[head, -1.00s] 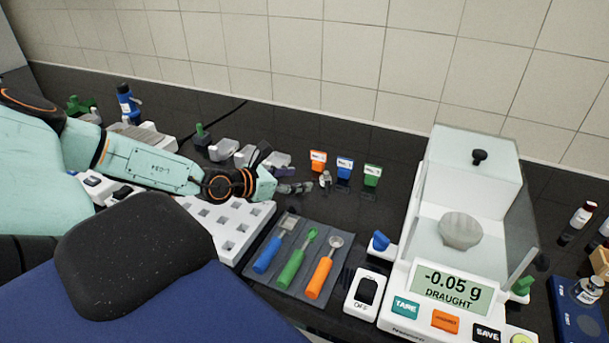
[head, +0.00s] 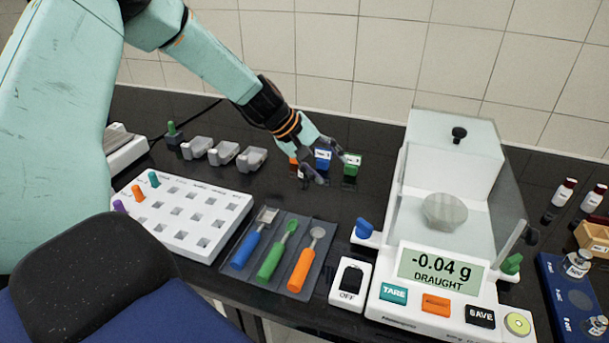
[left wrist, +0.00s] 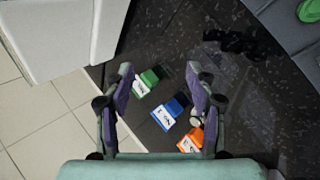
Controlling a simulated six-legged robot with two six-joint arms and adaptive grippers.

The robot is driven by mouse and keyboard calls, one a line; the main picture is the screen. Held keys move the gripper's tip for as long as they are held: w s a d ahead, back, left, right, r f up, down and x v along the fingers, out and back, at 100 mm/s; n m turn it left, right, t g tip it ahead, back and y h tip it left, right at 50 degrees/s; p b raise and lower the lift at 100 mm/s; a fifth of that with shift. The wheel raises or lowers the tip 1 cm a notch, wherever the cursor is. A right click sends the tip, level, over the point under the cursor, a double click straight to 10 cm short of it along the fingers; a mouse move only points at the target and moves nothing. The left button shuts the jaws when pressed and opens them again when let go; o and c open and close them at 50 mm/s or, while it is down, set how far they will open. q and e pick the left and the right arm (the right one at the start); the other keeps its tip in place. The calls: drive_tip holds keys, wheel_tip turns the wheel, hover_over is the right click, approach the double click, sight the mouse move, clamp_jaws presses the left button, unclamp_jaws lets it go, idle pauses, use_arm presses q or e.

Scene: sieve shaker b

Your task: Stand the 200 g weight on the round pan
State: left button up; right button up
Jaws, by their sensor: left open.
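The balance (head: 430,290) stands right of centre in the head view and reads -0.04 g DRAUGHT. Its pale round pan (head: 445,211) shows through the clear shield and looks empty. Two silvery knobbed weights, one at the back (head: 578,264) and one at the front (head: 597,326), stand on the blue tray at the right edge. Their marks are too small to tell which is 200 g. My left gripper (head: 318,168) is open over the coloured tags left of the balance; the left wrist view shows its spread fingers (left wrist: 160,76). My right gripper is not in view.
Green (head: 351,166), blue (head: 323,158) and orange (left wrist: 191,139) tags stand below my left gripper, beside a small pale round thing (left wrist: 195,121). A tool mat (head: 318,275), white hole rack (head: 185,215) and switch (head: 350,283) lie in front. Capped vials (head: 563,193) stand far right.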

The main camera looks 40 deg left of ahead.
use_arm(q)
drive_tip(key=m, duration=0.1)
drive_tip(key=m+y, duration=0.1)
drive_tip(key=g, duration=0.1)
drive_tip(key=shift+w+a+f+m+y, duration=0.1)
drive_tip(key=shift+a+f+m+y, duration=0.2)
drive_tip(key=shift+m, duration=0.1)
drive_tip(key=shift+a+m+g+y+b, duration=0.3)
drive_tip(key=shift+a+m+y, duration=0.05)
drive_tip(key=shift+m+y, duration=0.15)
drive_tip(key=w+a+r+m+y, duration=0.2)
drive_tip(key=a+y, duration=0.3)
drive_tip(key=a, duration=0.2)
drive_tip(key=shift+n, duration=0.3)
drive_tip(key=x, duration=0.5)
drive_tip(key=s+x, duration=0.1)
drive_tip(key=x, duration=0.2)
drive_tip(key=shift+s+d+f, duration=0.1)
drive_tip(key=shift+d+f, duration=0.15)
drive_tip(key=shift+d, duration=0.1)
drive_tip(key=shift+g+h, duration=0.3)
clamp_jaws()
